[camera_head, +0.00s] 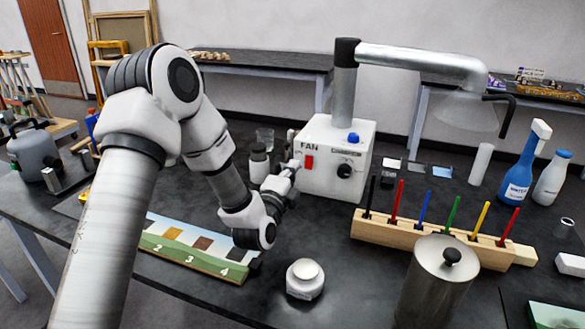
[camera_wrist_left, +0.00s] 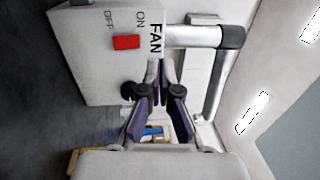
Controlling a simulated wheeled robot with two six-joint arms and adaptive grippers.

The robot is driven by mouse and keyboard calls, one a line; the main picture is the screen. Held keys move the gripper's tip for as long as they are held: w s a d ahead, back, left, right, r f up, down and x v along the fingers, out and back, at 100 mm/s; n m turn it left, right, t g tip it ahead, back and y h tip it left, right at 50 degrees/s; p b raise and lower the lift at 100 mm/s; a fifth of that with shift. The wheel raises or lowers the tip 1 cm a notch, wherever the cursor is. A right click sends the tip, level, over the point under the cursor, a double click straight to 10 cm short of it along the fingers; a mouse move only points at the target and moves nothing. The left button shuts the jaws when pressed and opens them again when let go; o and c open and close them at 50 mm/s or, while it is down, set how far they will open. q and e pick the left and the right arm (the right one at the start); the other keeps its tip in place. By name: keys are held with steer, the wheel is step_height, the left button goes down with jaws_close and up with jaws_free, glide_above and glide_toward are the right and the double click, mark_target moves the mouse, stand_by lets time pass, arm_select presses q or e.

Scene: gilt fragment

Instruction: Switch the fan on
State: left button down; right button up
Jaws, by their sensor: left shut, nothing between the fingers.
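The white fan box (camera_head: 360,184) stands on the dark bench and bears the word FAN, with a red switch (camera_head: 309,162) on its front. In the left wrist view the red switch (camera_wrist_left: 126,42) sits beside the labels ON and OFF; I cannot tell which way it is set. My left gripper (camera_head: 294,164) is shut and empty, just in front of the box near the switch. In the left wrist view its fingertips (camera_wrist_left: 160,64) point at the box, to the right of the switch; contact cannot be told. My right gripper is not in view.
A metal duct (camera_head: 425,60) rises from the box. A wooden rack (camera_head: 430,238) of coloured sticks, a steel canister (camera_head: 437,285) and a small white jar (camera_head: 305,279) stand in front. A sample strip (camera_head: 190,252) lies at left.

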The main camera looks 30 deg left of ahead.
arm_select(q)
steer(key=v, duration=0.5)
steer(key=shift+s+d+r+b, duration=0.1)
steer(key=shift+s+r+b, duration=0.2)
steer(key=shift+s, duration=0.15)
